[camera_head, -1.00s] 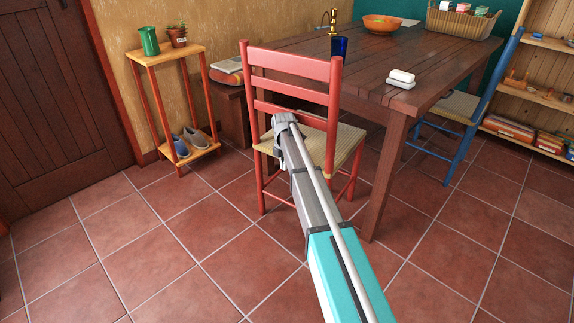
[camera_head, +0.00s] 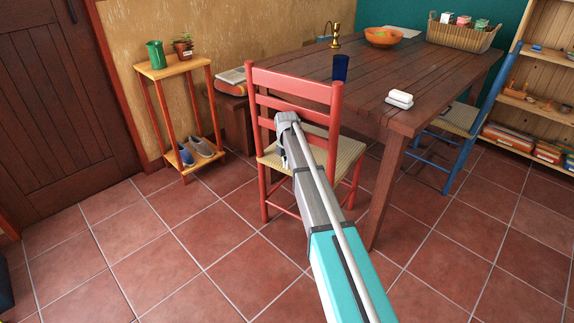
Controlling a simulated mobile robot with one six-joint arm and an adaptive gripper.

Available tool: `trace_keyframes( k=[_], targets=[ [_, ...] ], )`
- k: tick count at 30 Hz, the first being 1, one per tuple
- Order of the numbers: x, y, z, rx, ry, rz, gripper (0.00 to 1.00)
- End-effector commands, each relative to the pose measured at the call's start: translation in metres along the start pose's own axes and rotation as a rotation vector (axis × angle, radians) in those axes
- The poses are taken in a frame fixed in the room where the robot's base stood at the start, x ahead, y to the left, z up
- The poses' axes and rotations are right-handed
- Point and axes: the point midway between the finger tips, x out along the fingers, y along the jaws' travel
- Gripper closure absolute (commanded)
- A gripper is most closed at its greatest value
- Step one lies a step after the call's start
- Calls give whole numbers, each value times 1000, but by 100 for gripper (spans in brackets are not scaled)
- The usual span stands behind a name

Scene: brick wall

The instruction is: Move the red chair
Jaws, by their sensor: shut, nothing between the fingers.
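The red chair (camera_head: 299,82) stands upright at the near side of the dark wooden table, with its slatted back towards me and a woven straw seat (camera_head: 340,158). My gripper (camera_head: 284,138) is at the end of my arm, in front of the chair's back and overlapping its lower slats in the picture. It is shut and holds nothing. Its fingertips are small and partly hidden by my own arm, and I cannot tell whether they touch the chair. My arm also hides part of the seat and legs.
The table (camera_head: 372,85) stands close behind the chair, its near leg (camera_head: 388,190) to the right. A blue chair (camera_head: 452,135) is farther right. A small shoe stand (camera_head: 172,66) and a low bench (camera_head: 237,125) are left. Tiled floor (camera_head: 150,255) lies open at front left.

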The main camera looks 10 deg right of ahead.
Motion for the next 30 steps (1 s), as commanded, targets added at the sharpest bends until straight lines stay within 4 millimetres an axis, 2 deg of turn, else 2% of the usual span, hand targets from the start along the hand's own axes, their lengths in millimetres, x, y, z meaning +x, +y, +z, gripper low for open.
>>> trace_keyframes(
  k=[6, 23, 30],
  targets=[
    [-7, 0, 0, 1, 0, 0, 100],
    [-6, -2, 1, 7, 0, 0, 100],
    [-6, -20, -9, 113, 0, 0, 100]
  ],
)
